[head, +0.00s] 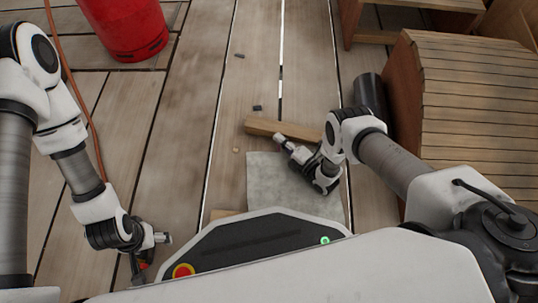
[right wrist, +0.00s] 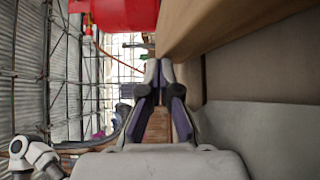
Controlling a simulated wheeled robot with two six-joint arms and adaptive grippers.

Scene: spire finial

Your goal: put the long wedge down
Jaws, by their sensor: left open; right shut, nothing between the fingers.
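The long wedge (head: 296,131) is a plain wooden bar lying at the far edge of the grey mat (head: 262,185). It also shows large at the upper right of the right wrist view (right wrist: 215,25). My right gripper (head: 282,140) is shut and empty just on the near side of the wedge, pointing left; its closed fingers show in the right wrist view (right wrist: 159,75). Whether it touches the wedge I cannot tell. My left gripper (head: 142,266) is open at the lower left, partly hidden by my arm and far from the wedge.
A red bucket (head: 130,30) stands at the far left with an orange hose (head: 73,85) near it. A slatted wooden structure (head: 475,105) and a dark cylinder (head: 369,92) stand at the right. Small dark bits (head: 257,108) lie on the planks. The middle-left planks are clear.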

